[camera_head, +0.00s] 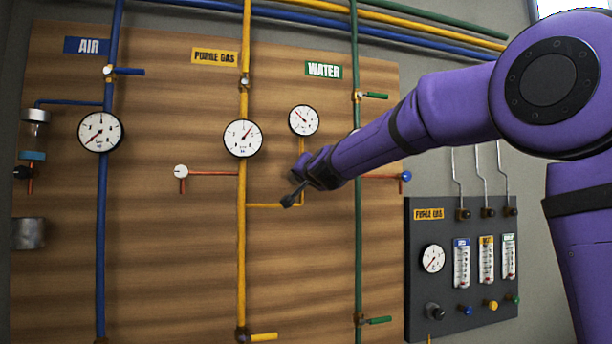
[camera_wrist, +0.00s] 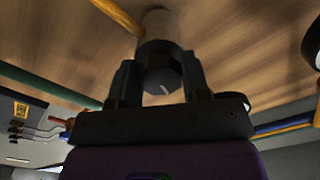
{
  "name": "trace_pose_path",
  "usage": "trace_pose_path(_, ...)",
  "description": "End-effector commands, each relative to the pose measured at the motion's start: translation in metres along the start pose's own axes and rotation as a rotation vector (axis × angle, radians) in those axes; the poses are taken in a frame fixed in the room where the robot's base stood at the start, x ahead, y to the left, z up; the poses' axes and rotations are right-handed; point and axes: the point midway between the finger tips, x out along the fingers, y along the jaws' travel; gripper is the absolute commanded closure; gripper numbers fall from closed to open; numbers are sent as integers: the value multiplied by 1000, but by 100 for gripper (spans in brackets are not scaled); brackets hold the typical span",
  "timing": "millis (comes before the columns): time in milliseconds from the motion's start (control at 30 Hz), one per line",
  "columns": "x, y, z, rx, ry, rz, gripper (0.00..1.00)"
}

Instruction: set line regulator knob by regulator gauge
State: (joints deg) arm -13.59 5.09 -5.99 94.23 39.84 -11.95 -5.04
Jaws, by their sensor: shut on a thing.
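The line regulator knob (camera_wrist: 160,62) is dark with a short white mark on its face, and sits in front of a pale cylindrical body (camera_wrist: 158,22) in the wrist view. My gripper (camera_wrist: 159,88) is shut on it, one finger on each side. In the head view my gripper (camera_head: 297,190) is at the short yellow branch pipe and hides the knob. The regulator gauge (camera_head: 304,120) is a small white dial above that branch; its red needle points to the upper left.
A larger gauge (camera_head: 242,138) on the yellow line has its needle to the upper right. Another gauge (camera_head: 101,132) is on the blue line. A green pipe (camera_head: 358,240) runs behind my arm. A dark panel (camera_head: 412,285) with flowmeters and knobs is at the lower right.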

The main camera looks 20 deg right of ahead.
Motion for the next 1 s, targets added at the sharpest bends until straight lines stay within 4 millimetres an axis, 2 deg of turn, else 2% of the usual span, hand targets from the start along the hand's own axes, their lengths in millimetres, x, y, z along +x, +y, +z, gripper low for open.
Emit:
trace_pose_path(400, 0, 1, 0, 268, 0, 1, 80)
trace_pose_path(1000, 0, 1, 1, 344, -1, 1, 80)
